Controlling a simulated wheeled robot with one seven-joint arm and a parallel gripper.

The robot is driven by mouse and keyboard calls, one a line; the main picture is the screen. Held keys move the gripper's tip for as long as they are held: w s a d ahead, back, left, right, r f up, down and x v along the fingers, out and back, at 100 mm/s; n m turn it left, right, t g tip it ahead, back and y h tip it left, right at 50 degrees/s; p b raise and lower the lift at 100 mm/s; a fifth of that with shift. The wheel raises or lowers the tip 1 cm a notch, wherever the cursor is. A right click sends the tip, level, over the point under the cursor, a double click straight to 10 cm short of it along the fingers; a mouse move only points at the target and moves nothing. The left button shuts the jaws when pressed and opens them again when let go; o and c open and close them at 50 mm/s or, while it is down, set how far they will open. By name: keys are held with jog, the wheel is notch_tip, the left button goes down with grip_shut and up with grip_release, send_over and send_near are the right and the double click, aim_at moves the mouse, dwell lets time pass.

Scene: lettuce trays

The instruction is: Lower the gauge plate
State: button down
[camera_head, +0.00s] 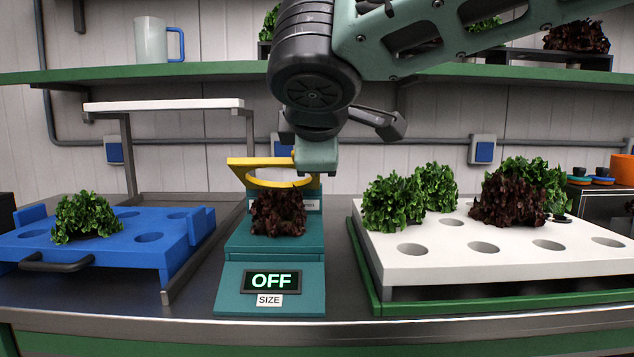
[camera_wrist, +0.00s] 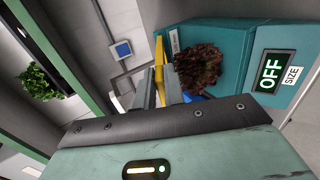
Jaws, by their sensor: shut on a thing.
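The gauge plate (camera_head: 240,164) is yellow with a ring and sits level on the teal sizing device (camera_head: 240,240). Its ring is just above a dark red lettuce (camera_head: 278,213) on the device. In the wrist view the plate (camera_wrist: 159,62) is seen edge-on between the grey fingers. My gripper (camera_head: 316,160) is at the plate's right side, shut on it; the wrist view shows the fingers (camera_wrist: 163,88) close around the yellow edge. The device's display (camera_head: 271,281) reads OFF above a SIZE label.
A blue tray (camera_head: 150,255) with a green lettuce (camera_head: 85,217) stands at left. A white holed tray (camera_head: 440,262) with green and dark red lettuces stands at right. A green shelf (camera_head: 150,72) with a mug (camera_head: 152,40) runs behind. A white-topped stand (camera_head: 165,104) is behind the blue tray.

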jog(key=s+f+t+b, duration=0.1)
jog(key=f+b, duration=0.2)
jog(key=b, duration=0.4)
jog(key=f+t+b, duration=0.2)
jog(key=f+b, duration=0.2)
jog(key=b, duration=0.3)
jog(key=s+f+t+b, duration=0.1)
jog(key=f+b, duration=0.2)
jog(key=b, duration=0.4)
jog(key=shift+s+a+f+b, duration=0.15)
jog(key=shift+s+f+b, duration=0.05)
jog(key=shift+s+b, duration=0.15)
jog(key=shift+f, duration=0.15)
jog(key=c, duration=1.5)
grip_release()
jog(key=shift+w, duration=0.1)
jog(key=shift+r, duration=0.2)
